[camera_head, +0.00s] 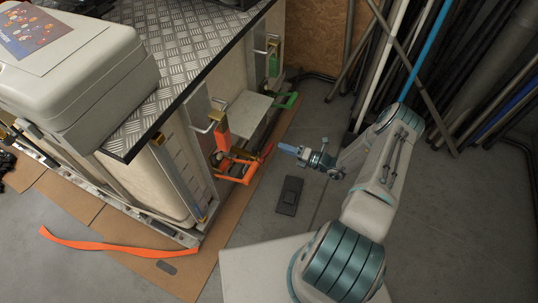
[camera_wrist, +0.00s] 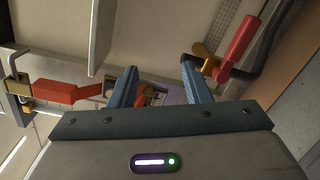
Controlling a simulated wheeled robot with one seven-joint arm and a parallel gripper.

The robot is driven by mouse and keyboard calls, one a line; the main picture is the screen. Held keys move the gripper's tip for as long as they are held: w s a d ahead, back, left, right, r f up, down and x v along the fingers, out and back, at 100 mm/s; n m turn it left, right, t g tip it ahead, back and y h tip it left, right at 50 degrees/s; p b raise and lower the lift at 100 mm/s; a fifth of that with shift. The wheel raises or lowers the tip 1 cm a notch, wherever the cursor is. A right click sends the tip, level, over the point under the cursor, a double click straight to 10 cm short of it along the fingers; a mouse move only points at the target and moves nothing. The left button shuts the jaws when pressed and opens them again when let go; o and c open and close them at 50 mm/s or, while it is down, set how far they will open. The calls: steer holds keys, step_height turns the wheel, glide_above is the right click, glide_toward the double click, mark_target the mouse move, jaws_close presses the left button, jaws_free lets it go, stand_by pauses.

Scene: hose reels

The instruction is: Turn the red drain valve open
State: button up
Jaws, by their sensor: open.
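A red handle (camera_wrist: 240,37) joined to a yellow-brass fitting (camera_wrist: 201,60) on a dark pipe looks like the drain valve; it is at the upper right in the wrist view. In the head view, a small red part (camera_head: 267,151) lies just left of my fingertips; I cannot tell if it is the same handle. My gripper (camera_head: 287,149) points left at the side of the container rack. Its two blue fingers (camera_wrist: 160,88) are apart with nothing held between them. The right finger is close to the brass fitting; whether they touch is unclear.
A red-orange latch (camera_wrist: 62,92) with a wire bail is at left in the wrist view. An orange bracket (camera_head: 236,175) and a green one (camera_head: 289,100) stick out from the rack (camera_head: 125,145). Pipes (camera_head: 400,60) lean behind my arm. An orange strap (camera_head: 110,245) lies on cardboard.

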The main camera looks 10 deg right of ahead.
mark_target(269, 149)
step_height(269, 149, down, 13)
steer(key=s+d+m+t+h+b, duration=0.1)
steer(key=d+m+t+h+b, duration=0.2)
steer(key=m, duration=0.5)
steer(key=shift+t+h, duration=0.5)
steer(key=shift+t, duration=0.1)
steer(key=b+x, duration=0.1)
steer(key=x, duration=0.6)
steer(key=b+x, duration=0.2)
steer(key=x, duration=0.4)
steer(key=shift+w+a+r, duration=0.1)
steer(key=shift+w+a, duration=0.05)
steer(key=shift+a, duration=0.35)
steer(key=shift+c, duration=0.3)
jaws_close()
